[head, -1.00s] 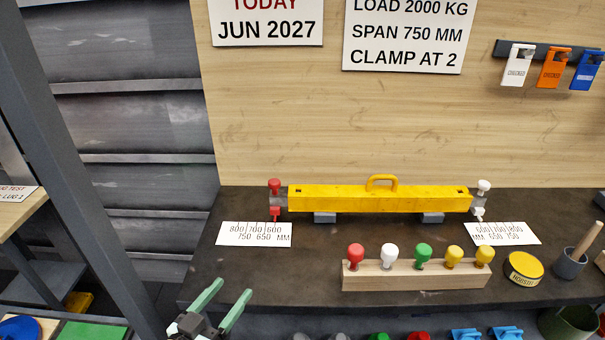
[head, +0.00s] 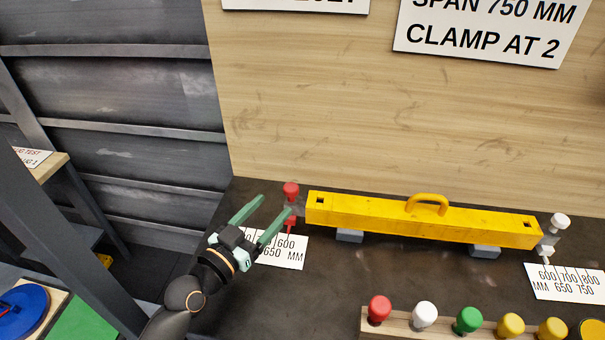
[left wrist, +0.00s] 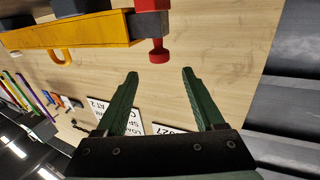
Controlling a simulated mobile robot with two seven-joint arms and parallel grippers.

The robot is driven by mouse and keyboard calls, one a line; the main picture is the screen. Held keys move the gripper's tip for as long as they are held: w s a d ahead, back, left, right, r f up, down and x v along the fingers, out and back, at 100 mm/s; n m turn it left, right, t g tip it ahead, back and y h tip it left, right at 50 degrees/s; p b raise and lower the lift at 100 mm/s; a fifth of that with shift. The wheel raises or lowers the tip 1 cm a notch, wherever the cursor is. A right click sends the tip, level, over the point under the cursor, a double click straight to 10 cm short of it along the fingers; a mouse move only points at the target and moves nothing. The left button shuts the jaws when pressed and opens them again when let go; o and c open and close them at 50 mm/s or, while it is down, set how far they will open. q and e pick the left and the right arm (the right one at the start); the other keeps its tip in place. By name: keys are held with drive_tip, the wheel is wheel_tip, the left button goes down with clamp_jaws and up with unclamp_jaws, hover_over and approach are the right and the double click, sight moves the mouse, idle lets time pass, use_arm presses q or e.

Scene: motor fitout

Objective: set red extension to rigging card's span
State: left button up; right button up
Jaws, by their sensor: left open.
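The yellow spreader beam (head: 420,217) rests on grey blocks on the dark bench. Its red extension (head: 291,206), a grey end piece with a red knob on top and a red pointer below, sticks out at the left end near the 600 mark. The left scale card (head: 290,254) is partly hidden by my left gripper. The rigging card (head: 490,25) on the wall reads "SPAN 750 MM" and "CLAMP AT 2". My left gripper (head: 267,219) is open and empty, just left of the red extension. In the left wrist view the red knob (left wrist: 159,55) shows beyond the open fingers, not between them.
The white extension (head: 553,232) is at the beam's right end above the right scale card (head: 569,283). A wooden rack (head: 400,326) of coloured knobs stands in front. The bench between beam and rack is clear.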

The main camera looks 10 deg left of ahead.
use_arm(q)
drive_tip(key=x, duration=1.1)
drive_tip(key=shift+w+d, duration=0.1)
drive_tip(key=shift+w, duration=0.05)
drive_tip(key=shift+c, duration=0.2)
clamp_jaws()
idle(0.8)
